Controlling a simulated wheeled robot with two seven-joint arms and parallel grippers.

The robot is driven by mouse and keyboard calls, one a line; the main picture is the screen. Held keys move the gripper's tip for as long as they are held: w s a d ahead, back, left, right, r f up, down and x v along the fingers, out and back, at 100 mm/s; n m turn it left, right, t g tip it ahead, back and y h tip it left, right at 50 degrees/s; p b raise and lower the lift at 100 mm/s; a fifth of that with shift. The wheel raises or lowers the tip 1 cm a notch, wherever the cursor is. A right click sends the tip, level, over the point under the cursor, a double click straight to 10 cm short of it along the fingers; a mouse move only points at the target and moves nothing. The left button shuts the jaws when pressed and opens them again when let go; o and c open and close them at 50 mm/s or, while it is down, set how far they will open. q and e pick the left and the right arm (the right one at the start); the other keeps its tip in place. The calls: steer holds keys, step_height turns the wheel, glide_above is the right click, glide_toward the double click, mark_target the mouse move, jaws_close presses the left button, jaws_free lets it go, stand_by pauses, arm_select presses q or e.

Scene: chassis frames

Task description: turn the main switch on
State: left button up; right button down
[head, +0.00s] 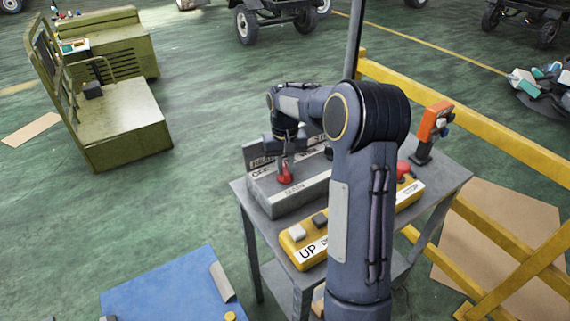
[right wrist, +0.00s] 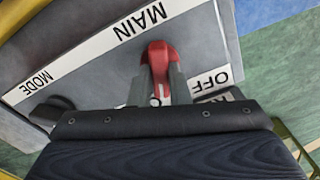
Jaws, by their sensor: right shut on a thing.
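The main switch has a red handle (head: 285,174) on a grey control box (head: 300,192) that stands on a grey table. My right gripper (head: 286,152) reaches down to it from above. In the right wrist view, the gripper's two fingers are shut on the red handle (right wrist: 158,58), one on each side. The labels MAIN and OFF show beside the handle there. Part of another label behind the fingers is hidden, and I cannot tell exactly which mark the handle points at. My left gripper is out of view.
A black knob (right wrist: 62,103) sits by the MODE label. A yellow button box (head: 294,248) marked UP is at the table's front, with a red button (head: 403,168) at its far end. An orange device (head: 433,122) stands at right. Yellow railings (head: 480,125) run behind the table.

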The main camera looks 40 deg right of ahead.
mark_target(285, 168)
steer(key=m, duration=0.4)
steer(key=shift+m, duration=0.4)
steer(key=shift+p, duration=0.3)
steer(key=c, duration=1.4)
jaws_free()
steer(key=shift+o, duration=0.2)
step_height(285, 168, up, 8)
steer(key=shift+f+b, duration=0.1)
steer(key=shift+b, duration=0.3)
